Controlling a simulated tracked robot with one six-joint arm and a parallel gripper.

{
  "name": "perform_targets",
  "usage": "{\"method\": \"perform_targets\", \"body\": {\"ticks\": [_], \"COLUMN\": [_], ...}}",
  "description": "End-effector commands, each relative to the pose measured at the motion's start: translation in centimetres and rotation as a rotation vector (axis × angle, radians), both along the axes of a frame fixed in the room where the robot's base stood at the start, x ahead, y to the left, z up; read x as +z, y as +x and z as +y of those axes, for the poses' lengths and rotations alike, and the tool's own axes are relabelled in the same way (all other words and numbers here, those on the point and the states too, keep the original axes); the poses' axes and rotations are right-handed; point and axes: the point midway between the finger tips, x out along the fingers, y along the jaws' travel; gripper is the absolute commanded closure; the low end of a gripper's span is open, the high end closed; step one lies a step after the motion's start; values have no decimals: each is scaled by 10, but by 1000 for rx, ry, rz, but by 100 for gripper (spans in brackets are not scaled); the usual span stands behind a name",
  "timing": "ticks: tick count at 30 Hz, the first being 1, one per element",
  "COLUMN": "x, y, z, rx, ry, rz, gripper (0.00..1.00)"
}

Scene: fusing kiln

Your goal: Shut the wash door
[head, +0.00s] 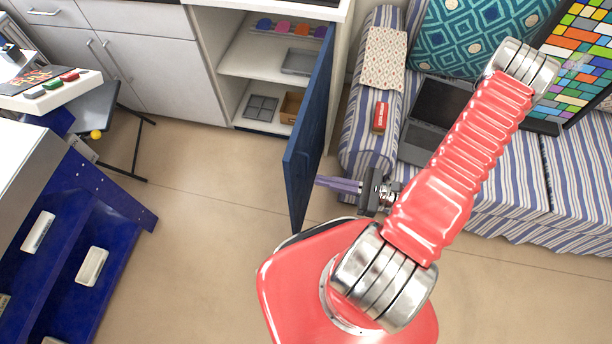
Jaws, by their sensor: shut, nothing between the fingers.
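The wash door (312,130) is a dark blue panel that stands wide open, swung out from the right side of a white cabinet (215,70). The cabinet's shelves are exposed. My gripper (320,182) is shut and empty, with its purple fingers pointing left at the door's right-hand face, near the outer part of the panel. The tips are at or very near the door; I cannot tell whether they touch it. The door's hinge side is partly hidden behind the panel's upper end.
Inside the cabinet are colored items, a grey tray (298,62), a dark grid (261,107) and a brown box (291,106). A striped sofa (357,140) with a laptop (430,117) stands right of the door. A blue unit (120,215) is at left. The floor (215,190) left of the door is clear.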

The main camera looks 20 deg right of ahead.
Motion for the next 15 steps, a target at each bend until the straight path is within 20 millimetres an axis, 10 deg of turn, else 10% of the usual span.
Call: {"method": "perform_targets", "body": {"ticks": [15], "x": [0], "y": [28], "z": [38], "rx": [3], "ry": [0], "rz": [0], "gripper": [100]}}
